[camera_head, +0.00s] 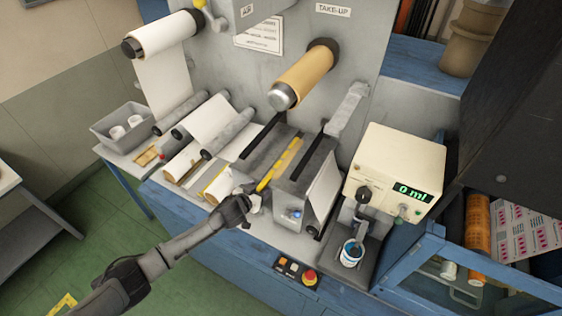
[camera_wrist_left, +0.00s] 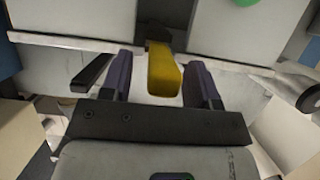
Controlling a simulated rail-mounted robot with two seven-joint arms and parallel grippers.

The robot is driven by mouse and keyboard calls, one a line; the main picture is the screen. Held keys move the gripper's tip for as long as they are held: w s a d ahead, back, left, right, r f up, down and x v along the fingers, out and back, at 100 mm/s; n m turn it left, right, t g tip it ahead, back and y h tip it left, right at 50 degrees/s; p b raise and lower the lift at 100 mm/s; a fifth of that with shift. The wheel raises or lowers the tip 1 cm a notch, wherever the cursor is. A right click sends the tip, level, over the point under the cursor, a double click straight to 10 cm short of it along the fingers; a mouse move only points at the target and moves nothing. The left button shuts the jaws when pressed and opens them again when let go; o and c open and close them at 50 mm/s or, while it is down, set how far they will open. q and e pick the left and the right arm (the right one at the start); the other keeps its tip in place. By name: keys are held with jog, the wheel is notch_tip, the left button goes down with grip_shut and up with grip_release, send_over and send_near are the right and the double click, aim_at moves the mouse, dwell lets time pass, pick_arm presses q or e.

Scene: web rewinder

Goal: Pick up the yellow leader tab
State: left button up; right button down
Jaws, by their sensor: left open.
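The yellow leader tab (camera_head: 265,184) is a narrow yellow strip in the middle of the rewinder, its near end close to my left gripper. In the left wrist view the yellow tab (camera_wrist_left: 163,72) lies between the two dark fingers, with a gap on each side. My left gripper (camera_head: 250,199) is open around the near end of the tab; it also shows in the left wrist view (camera_wrist_left: 160,85). The far part of the tab's strip runs up between the grey plates. My right gripper is not in view.
A cardboard take-up core (camera_head: 305,76) and a white roll (camera_head: 163,34) sit on the upright panel. A grey bin (camera_head: 123,127) is at the left. A red button (camera_head: 310,277) is on the front edge.

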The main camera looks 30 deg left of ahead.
pick_arm(q)
grip_shut()
dwell(0.5)
jog(key=shift+r, duration=0.1)
